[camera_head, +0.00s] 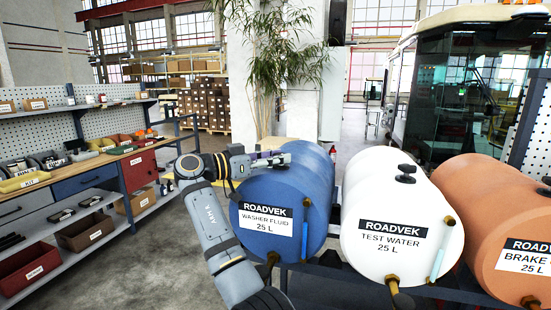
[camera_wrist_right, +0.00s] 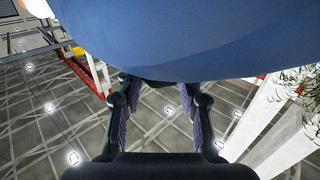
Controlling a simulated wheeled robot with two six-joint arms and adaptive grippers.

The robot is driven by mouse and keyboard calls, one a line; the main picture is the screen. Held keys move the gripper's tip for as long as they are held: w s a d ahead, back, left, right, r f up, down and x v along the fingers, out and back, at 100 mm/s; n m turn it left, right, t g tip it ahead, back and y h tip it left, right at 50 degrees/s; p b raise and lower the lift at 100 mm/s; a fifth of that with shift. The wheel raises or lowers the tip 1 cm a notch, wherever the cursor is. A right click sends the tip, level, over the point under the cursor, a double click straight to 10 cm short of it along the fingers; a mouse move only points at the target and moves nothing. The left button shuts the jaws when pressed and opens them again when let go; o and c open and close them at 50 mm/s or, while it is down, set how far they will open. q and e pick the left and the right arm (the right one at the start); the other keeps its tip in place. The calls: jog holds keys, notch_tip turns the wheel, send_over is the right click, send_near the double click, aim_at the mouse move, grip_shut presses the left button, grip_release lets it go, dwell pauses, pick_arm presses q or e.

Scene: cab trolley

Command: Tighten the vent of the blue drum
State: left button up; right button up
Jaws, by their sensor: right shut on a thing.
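The blue drum (camera_head: 283,190), labelled washer fluid, lies on its side on a dark rack. My right gripper (camera_head: 283,158) lies across its top from the left in the head view. It is shut on the vent at the drum's top, which the fingers hide. In the right wrist view, the blue drum (camera_wrist_right: 210,40) fills the upper part. There the fingers of my right gripper (camera_wrist_right: 155,88) stand apart, reaching to the drum's edge, and the vent cannot be made out. My left gripper is not in view.
A white drum (camera_head: 395,220) with a black vent (camera_head: 405,173) stands close on the right, then an orange drum (camera_head: 500,215). A shelf bench with bins (camera_head: 88,232) is at the left. A plant (camera_head: 275,60) is behind. Open floor lies between bench and drums.

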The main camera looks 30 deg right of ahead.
jog(key=o, duration=1.2)
jog(key=shift+c, duration=0.2)
jog(key=a, duration=1.2)
jog(key=shift+w, duration=0.35)
